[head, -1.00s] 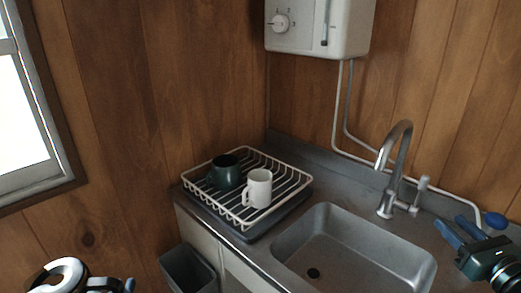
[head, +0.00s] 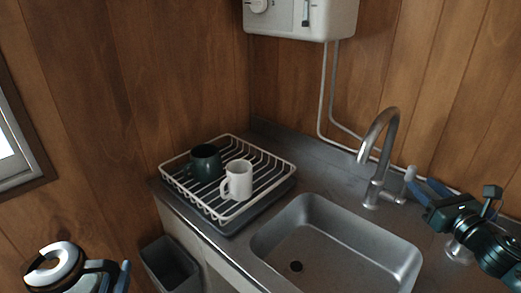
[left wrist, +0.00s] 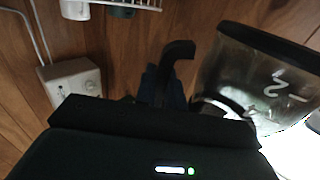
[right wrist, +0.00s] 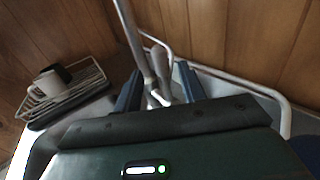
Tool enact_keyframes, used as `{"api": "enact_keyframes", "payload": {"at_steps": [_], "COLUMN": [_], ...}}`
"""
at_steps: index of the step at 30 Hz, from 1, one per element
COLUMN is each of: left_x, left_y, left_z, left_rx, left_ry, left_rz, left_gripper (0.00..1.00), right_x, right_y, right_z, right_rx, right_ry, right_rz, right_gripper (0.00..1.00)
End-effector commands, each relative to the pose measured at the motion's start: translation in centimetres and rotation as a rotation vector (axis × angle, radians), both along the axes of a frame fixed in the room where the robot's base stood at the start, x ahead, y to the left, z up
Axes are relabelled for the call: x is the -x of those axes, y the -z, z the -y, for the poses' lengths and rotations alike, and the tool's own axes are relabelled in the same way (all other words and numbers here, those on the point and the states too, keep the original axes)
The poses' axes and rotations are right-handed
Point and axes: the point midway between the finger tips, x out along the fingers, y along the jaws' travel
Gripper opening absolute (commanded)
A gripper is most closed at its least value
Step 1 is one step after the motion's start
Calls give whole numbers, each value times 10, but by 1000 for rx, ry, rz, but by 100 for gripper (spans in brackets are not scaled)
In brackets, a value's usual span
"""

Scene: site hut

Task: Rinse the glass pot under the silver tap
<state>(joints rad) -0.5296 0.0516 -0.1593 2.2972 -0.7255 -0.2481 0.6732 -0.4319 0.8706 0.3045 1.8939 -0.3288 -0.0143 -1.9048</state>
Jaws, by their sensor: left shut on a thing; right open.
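The glass pot (head: 48,284) shows at the lower left of the head view, with a light ring at its top and a black handle. My left gripper (head: 122,276) is shut on that handle. The left wrist view shows the clear pot (left wrist: 225,75) beside the handle (left wrist: 180,50). The silver tap (head: 378,135) curves over the sink (head: 335,270), with its lever (head: 409,178) on its right. My right gripper (head: 428,190) is open at the lever. In the right wrist view the lever (right wrist: 160,60) appears between its fingers; contact is unclear.
A white wire rack (head: 250,207) with a dark mug (head: 206,163) and a white mug (head: 239,180) stands left of the sink. A grey bin (head: 170,268) is below it. A white heater (head: 300,18) hangs above, with pipes running down. The sink basin is empty.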

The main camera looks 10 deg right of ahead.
Motion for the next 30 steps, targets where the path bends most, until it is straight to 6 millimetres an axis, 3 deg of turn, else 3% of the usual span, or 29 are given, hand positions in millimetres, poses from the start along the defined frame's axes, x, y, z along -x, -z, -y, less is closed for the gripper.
{"api": "enact_keyframes", "payload": {"at_steps": [6, 12, 27, 30], "left_x": [0, 0, 0, 0], "left_y": [-3, -5, -6, -6], "left_z": [0, 0, 0, 0], "left_rx": [-2, -2, -2, -2], "left_ry": [0, 0, 1, 1], "left_rz": [4, 4, 4, 4], "left_gripper": [0, 0, 0, 0], "right_x": [-32, -51, -60, -60], "right_y": [-2, -1, 0, 0], "right_z": [-1, -2, -3, -3], "right_rx": [1, 0, 1, 0], "right_ry": [1, 1, 0, 0], "right_rz": [3, 2, 0, 0], "right_gripper": [41, 41, 41, 32]}}
